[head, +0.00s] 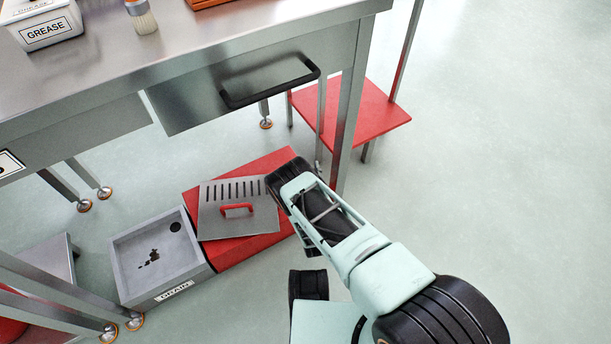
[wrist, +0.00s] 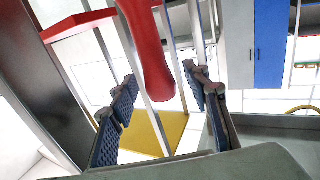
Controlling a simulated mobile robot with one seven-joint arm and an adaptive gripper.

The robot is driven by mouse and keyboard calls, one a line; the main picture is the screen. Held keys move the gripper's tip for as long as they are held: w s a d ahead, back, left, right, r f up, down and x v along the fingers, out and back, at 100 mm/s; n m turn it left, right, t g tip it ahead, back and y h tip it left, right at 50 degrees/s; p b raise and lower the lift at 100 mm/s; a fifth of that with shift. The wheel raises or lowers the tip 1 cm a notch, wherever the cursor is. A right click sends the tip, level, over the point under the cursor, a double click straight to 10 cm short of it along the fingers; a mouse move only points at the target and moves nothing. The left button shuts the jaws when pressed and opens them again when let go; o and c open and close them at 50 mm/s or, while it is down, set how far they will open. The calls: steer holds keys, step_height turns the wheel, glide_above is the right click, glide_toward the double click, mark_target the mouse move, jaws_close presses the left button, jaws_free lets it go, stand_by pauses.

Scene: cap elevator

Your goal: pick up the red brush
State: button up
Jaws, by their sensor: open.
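A brush (head: 142,15) with pale bristles and a metal collar is at the top edge of the head view, on the steel bench; its handle is cut off by the frame. In the wrist view, a long red thing with a rounded end (wrist: 152,60) comes down from the top edge, between and beyond the fingers. I cannot tell whether it is the brush's handle. My gripper (wrist: 163,95) is open, with one dark padded finger on each side of the red thing and visible gaps.
The bench (head: 90,75) has a drawer with a black handle (head: 270,85) and a white GREASE box (head: 42,25). Below are a grey drain tray (head: 190,270), a slotted lid (head: 220,215) with a red handle, and a red shelf (head: 370,112). Floor at right is clear.

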steer(key=shift+w+a, duration=0.1)
steer(key=shift+w, duration=0.2)
jaws_close()
steer(key=shift+r, duration=0.1)
